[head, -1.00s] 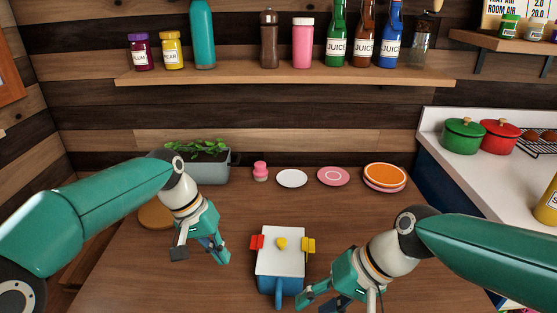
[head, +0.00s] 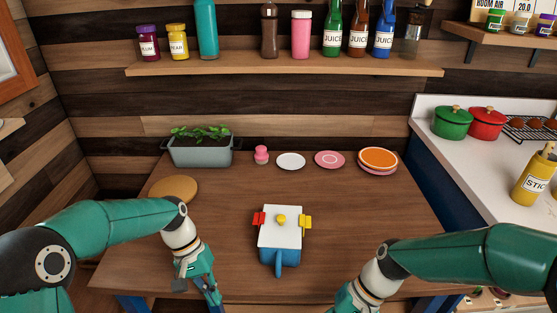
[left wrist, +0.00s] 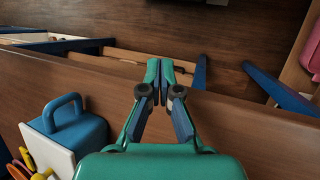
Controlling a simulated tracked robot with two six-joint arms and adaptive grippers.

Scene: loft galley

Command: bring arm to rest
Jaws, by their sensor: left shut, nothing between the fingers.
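My left gripper (head: 212,300) points down near the table's front edge, left of the blue pot and apart from it. In the left wrist view its two fingers (left wrist: 158,72) are together with nothing between them. My right gripper (head: 345,301) is low at the bottom edge of the head view, right of the pot; its fingertips are cut off, so its opening is hidden.
A blue pot (head: 287,257) with a white lid, yellow knob and red and yellow side pieces stands on the wooden table (head: 235,215). A planter (head: 200,155), round board (head: 173,188) and several plates stand behind.

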